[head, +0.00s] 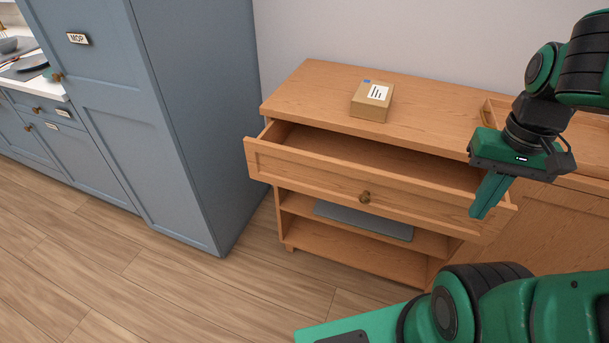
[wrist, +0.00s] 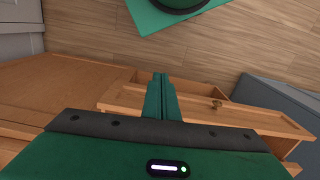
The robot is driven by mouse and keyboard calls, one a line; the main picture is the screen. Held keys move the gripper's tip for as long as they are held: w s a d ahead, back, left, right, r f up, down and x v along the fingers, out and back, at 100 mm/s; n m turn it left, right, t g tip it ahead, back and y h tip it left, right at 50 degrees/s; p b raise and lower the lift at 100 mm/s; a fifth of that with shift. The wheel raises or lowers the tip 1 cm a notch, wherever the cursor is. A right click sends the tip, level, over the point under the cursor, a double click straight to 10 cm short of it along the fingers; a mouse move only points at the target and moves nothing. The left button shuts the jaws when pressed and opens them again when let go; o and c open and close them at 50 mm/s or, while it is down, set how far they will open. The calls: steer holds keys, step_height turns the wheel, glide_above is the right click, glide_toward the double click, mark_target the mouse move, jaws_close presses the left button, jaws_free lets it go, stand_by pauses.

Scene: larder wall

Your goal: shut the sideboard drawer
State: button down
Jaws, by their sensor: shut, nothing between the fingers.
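The sideboard (head: 440,105) is light wood and stands against the wall. Its drawer (head: 315,170) is pulled well out, and the part of its inside that shows looks empty. A round brass knob (head: 365,197) sits mid-front; it also shows in the wrist view (wrist: 216,104). My gripper (head: 482,212) is shut and empty, pointing down at the right end of the drawer. In the wrist view my gripper's fingers (wrist: 160,80) are together, overlapping the drawer (wrist: 240,118) in the picture. I cannot tell whether they touch it.
A small cardboard box (head: 371,103) with a label sits on the sideboard top. A wooden tray (head: 495,112) is at the top's right. A grey-blue flat item (head: 365,220) lies on the shelf below. A tall blue cabinet (head: 195,120) stands left. Floor in front is clear.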

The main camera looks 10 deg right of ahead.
steer(key=n, duration=0.1)
steer(key=n+t+h, duration=0.3)
steer(key=n+t, duration=0.1)
steer(key=n, duration=3)
glide_toward(306, 176)
steer(key=s+a+r, duration=0.2)
steer(key=s+r, duration=0.1)
steer(key=s, duration=0.3)
steer(key=shift+y, duration=0.3)
steer(key=shift+w+d+f, duration=0.65)
steer(key=shift+w+f, duration=0.45)
steer(key=shift+f, duration=0.5)
steer(key=shift+w+d+f, duration=0.65)
steer(key=shift+w+f, duration=0.5)
steer(key=shift+f, duration=0.45)
steer(key=shift+w+d+f, duration=0.65)
steer(key=shift+w+f, duration=0.45)
steer(key=shift+f, duration=0.5)
steer(key=shift+w, duration=0.1)
